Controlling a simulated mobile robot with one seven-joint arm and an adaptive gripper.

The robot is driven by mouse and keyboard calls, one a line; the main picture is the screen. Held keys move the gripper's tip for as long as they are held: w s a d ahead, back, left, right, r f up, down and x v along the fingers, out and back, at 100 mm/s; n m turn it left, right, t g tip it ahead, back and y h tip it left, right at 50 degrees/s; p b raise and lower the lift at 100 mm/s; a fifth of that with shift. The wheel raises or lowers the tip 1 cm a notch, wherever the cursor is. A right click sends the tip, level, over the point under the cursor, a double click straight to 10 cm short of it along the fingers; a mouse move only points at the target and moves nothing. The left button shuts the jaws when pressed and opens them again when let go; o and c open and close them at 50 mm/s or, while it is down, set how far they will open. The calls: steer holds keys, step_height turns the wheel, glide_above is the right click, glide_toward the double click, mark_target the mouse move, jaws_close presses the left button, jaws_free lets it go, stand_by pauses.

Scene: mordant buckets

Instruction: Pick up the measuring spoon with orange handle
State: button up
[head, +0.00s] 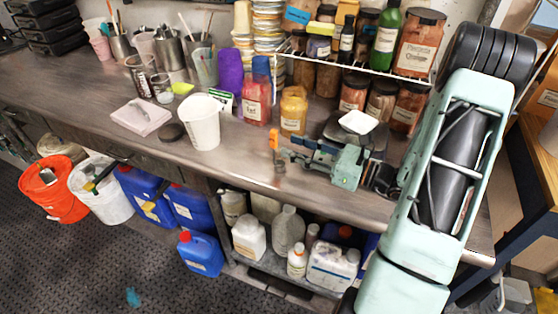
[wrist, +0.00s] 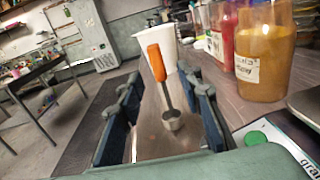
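The measuring spoon (head: 273,139) has an orange handle and a small metal cup, near the front edge of the counter. In the wrist view the spoon (wrist: 158,66) shows between my fingers, handle up in the picture and metal cup nearer me. I cannot tell whether it stands or lies. My gripper (head: 294,157) reaches in from the right, low over the counter, with its fingertips close to the spoon. In the wrist view my gripper (wrist: 165,98) is open, with a visible gap on each side of the spoon's shaft.
A white beaker (head: 203,122) stands left of the spoon. An amber jar (head: 293,111) and a red jar (head: 256,100) stand behind it. A scale with a white dish (head: 357,122) is beside my gripper. The counter's front edge (head: 225,176) is close; bottles fill the shelf below.

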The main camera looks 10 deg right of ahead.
mark_target(277, 142)
steer(key=p+x, duration=0.1)
steer(key=x, duration=0.5)
steer(key=shift+s, duration=0.1)
steer(key=shift+f, duration=0.1)
jaws_close()
